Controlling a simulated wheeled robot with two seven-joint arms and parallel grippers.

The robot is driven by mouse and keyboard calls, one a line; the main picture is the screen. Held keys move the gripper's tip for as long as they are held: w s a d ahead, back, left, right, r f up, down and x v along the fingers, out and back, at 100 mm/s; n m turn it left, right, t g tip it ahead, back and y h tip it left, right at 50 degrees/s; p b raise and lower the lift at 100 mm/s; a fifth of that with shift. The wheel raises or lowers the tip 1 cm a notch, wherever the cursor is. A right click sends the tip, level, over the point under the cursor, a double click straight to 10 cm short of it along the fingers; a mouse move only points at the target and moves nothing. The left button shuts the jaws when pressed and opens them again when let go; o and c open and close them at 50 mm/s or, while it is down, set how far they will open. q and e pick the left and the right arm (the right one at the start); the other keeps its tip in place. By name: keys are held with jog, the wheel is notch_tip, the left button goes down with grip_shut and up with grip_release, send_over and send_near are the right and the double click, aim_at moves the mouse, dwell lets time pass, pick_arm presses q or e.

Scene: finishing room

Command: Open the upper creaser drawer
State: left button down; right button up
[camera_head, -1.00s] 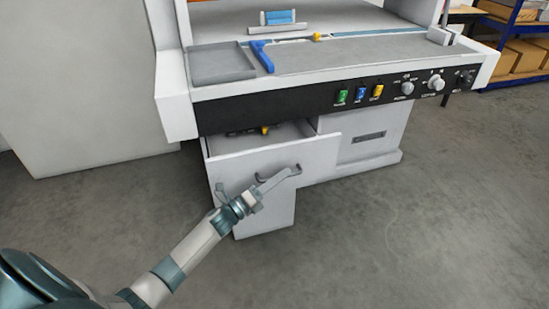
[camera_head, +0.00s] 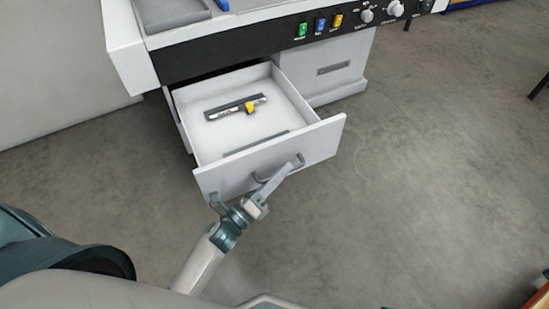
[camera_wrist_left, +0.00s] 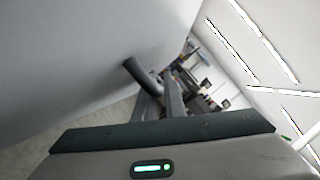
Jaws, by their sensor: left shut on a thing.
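The upper creaser drawer (camera_head: 320,141) is a white box that stands well out from the left side of the creaser (camera_head: 240,47). Its inside is visible from above. A grey bar handle (camera_head: 261,178) is on its front. My left gripper (camera_head: 289,170) is shut on this handle, in front of the drawer face. In the left wrist view the dark round end of the handle (camera_wrist_left: 142,76) shows beside the gripper's fingers (camera_wrist_left: 174,95), close to the pale drawer front. The fingers hide part of the handle. My right gripper is not in view.
A dark tool with a yellow knob (camera_head: 250,107) lies in the drawer. Green, blue and yellow switches (camera_head: 320,26) and knobs line the panel above. A white cabinet front (camera_head: 325,72) is right of the drawer. The grey floor (camera_head: 430,170) to the right is clear.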

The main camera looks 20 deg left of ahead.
pick_arm(q)
jog(key=shift+s+d+f, duration=0.1)
jog(key=shift+s+d, duration=0.2)
jog(key=shift+s, duration=0.05)
jog(key=c, duration=2.1)
grip_release()
jog(key=shift+a, duration=0.1)
